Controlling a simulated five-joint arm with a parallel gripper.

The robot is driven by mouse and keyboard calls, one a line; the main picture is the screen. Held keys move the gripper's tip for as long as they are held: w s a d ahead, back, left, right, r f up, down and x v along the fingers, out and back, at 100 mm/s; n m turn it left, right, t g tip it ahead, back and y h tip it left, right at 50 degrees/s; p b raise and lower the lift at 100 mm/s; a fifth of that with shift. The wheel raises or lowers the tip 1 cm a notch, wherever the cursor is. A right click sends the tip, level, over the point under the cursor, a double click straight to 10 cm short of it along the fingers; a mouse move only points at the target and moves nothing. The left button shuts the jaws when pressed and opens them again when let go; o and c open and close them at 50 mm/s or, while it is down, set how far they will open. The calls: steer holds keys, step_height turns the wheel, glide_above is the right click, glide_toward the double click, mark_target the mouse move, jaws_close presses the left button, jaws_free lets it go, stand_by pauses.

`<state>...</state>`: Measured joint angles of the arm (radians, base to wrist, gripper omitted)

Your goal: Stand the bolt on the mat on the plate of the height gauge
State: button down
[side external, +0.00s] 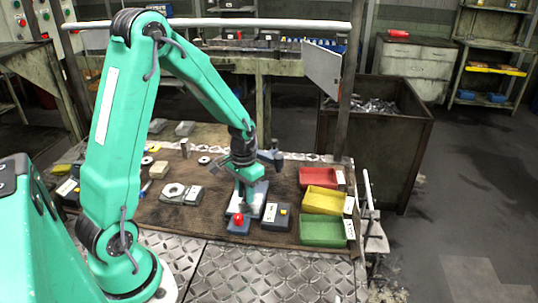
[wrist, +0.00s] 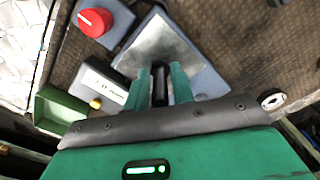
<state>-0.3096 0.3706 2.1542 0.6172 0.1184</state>
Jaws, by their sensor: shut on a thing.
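My gripper (wrist: 160,84) is shut on a dark piece, taken as the bolt (wrist: 158,88), which shows between the two green fingers in the wrist view. In the side view my gripper (side external: 246,193) points down over a blue-grey base with a bright metal plate, taken as the height gauge (side external: 260,196). Its plate (wrist: 160,40) lies just beyond the fingertips in the wrist view. The bolt is too small and covered to make out in the side view. I cannot tell whether it touches the plate.
A blue box with a red button (side external: 238,221) stands just in front of the gauge, with a dark box with a yellow button (side external: 277,216) to its right. Red (side external: 321,178), yellow (side external: 327,201) and green (side external: 323,231) bins stand farther right. Grey blocks (side external: 180,194) lie left.

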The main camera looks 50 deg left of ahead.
steer(key=shift+f, duration=0.15)
steer(key=c, duration=1.2)
jaws_free()
step_height(320, 180, up, 12)
steer(key=shift+r, duration=0.2)
